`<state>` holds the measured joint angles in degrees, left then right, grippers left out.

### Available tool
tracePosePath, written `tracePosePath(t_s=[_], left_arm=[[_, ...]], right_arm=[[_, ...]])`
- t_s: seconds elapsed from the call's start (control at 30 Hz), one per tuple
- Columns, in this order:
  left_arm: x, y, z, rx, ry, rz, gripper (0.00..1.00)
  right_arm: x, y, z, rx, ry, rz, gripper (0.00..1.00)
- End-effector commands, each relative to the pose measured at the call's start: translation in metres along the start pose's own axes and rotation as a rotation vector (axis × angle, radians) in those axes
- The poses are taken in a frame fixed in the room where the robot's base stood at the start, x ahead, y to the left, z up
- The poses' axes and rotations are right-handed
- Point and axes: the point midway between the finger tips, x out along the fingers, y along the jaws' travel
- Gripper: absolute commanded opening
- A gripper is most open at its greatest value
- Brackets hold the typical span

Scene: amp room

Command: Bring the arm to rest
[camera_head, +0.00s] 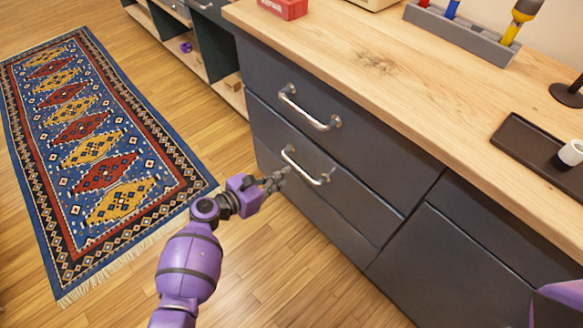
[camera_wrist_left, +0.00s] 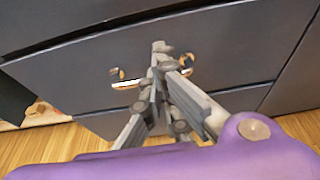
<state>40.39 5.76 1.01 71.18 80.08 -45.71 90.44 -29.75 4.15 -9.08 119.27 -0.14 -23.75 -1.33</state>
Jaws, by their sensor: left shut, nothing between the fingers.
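My left gripper (camera_head: 276,181) is at the end of the purple arm that comes in from the bottom left in the head view. It is shut and empty. It is in front of the dark cabinet, just left of the metal handle (camera_head: 305,168) of the second drawer (camera_head: 345,205). In the left wrist view the gripper (camera_wrist_left: 161,56) points at the drawer front, and a metal handle (camera_wrist_left: 125,84) shows partly hidden behind its fingers. I cannot tell whether they touch. The drawers look closed. My right gripper is not in view; only a purple part of me shows at the bottom right.
A wooden countertop (camera_head: 400,75) tops the cabinet. It bears a red box (camera_head: 284,8), a grey tool holder (camera_head: 462,36) and a dark tray (camera_head: 530,160) with a white cup-like object (camera_head: 571,153). The upper drawer has a handle (camera_head: 310,115). A patterned rug (camera_head: 85,140) lies on the open wooden floor at left.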

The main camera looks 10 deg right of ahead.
Motion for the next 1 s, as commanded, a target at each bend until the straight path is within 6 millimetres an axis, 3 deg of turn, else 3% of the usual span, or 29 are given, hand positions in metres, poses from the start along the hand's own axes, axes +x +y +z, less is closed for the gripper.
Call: tracePosePath(t_s=[0.2,0.57,0.67,0.8,0.87,1.0], left_arm=[[-0.018,0.0,0.0,0.001,-0.001,0.0,0.0],[-0.019,0.001,0.0,0.056,0.0,0.004,0.0],[-0.019,0.009,-0.004,0.232,0.032,0.03,0.0],[-0.023,0.025,0.004,0.683,0.125,0.08,0.0],[-0.033,0.026,-0.004,0.883,0.19,0.093,0.0],[-0.073,0.014,-0.041,1.357,0.388,0.078,0.0]], right_arm=[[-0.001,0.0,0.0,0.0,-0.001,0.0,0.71],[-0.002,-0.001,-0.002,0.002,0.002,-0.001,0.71],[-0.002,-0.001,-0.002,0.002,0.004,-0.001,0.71],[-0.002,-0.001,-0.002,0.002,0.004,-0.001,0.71],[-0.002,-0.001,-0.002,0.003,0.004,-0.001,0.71],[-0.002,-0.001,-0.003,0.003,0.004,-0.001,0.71]])
